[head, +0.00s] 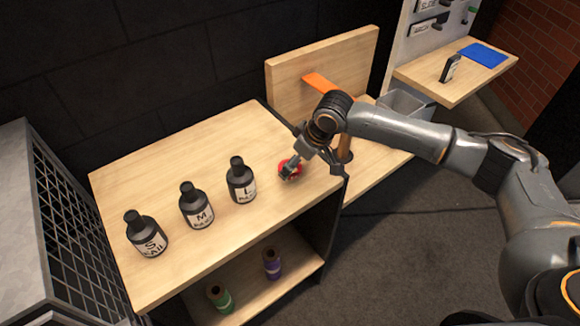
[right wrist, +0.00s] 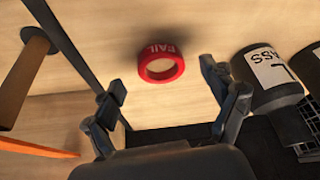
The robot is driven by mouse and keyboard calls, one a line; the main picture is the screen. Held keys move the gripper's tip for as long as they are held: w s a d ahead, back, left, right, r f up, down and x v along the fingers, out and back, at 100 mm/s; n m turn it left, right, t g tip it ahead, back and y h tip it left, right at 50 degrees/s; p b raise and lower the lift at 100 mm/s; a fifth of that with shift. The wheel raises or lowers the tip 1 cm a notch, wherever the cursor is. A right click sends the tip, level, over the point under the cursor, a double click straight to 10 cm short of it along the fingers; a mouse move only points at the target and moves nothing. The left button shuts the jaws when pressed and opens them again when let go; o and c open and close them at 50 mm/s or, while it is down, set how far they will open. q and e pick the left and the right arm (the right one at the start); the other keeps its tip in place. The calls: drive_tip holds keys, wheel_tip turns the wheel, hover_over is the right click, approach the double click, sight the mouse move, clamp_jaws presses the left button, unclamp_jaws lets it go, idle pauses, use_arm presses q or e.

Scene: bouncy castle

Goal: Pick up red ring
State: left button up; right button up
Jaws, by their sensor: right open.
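The red ring (head: 290,168) lies on the wooden table top (head: 250,130), near its right end, and the gripper partly hides it in the head view. In the right wrist view the red ring (right wrist: 161,63) shows whole, with pale lettering on its side. My right gripper (head: 312,172) is over the ring in the head view. In the right wrist view its two fingers (right wrist: 165,100) are spread apart with nothing between them, and the ring shows beyond the fingertips. My left gripper is not in view.
Black bottles marked S (head: 147,235), M (head: 196,206) and L (head: 242,181) stand in a row left of the ring. Green (head: 220,298) and purple (head: 272,264) rolls stand on the lower shelf. A wooden peg (right wrist: 22,85) stands beyond the table edge. A metal mesh cage (head: 70,250) is at left.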

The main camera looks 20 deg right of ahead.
drive_tip(key=shift+x, duration=1.15)
drive_tip(key=c, duration=1)
drive_tip(key=shift+r, duration=0.1)
drive_tip(key=shift+c, duration=0.2)
